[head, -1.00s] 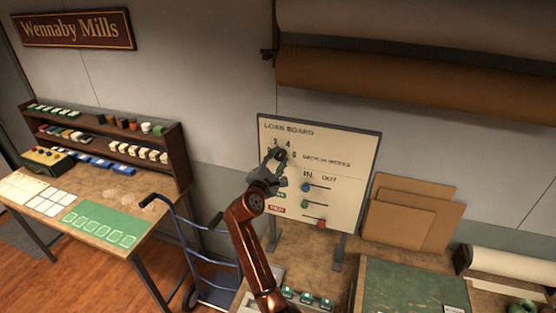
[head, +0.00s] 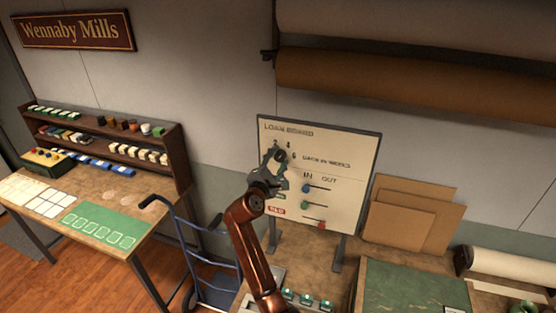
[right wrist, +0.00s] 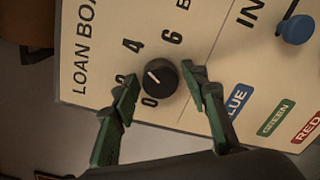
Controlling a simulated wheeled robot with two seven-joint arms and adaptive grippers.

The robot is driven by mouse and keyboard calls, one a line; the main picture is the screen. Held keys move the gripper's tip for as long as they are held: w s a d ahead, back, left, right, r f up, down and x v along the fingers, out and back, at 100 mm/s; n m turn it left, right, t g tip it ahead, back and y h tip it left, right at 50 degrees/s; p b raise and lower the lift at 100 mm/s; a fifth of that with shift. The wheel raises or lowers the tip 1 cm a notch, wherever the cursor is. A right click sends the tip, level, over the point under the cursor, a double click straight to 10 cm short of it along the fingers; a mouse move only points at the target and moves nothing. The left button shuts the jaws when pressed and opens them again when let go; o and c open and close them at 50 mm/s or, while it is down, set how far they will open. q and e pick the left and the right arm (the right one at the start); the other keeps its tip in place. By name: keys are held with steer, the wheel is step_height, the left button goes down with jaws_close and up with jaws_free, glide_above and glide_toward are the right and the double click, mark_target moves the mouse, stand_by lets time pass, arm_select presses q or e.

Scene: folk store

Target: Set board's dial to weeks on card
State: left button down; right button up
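The loan board (head: 345,145) stands upright on the bench. Its black round dial (right wrist: 160,77) shows in the right wrist view, with numbers 0, 2, 4 and 6 around it. The dial's white mark slants to the picture's upper left, roughly between 2 and 4; I cannot tell exactly. My right gripper (right wrist: 162,74) is open, with one finger on each side of the dial; I cannot tell whether they touch it. In the head view the right gripper (head: 275,164) is in front of the board's left part. I cannot make out a card with weeks. My left gripper is not in view.
The board carries a blue slider knob (head: 306,188), a green one (head: 305,205) and a red one (head: 321,224) near my right gripper. Brown panels (head: 412,219) lean to the right. A blue hand truck (head: 207,263) stands left of the bench.

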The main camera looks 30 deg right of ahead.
steer(key=shift+o, duration=0.4)
steer(key=v, duration=1.2)
steer(key=shift+f, duration=0.1)
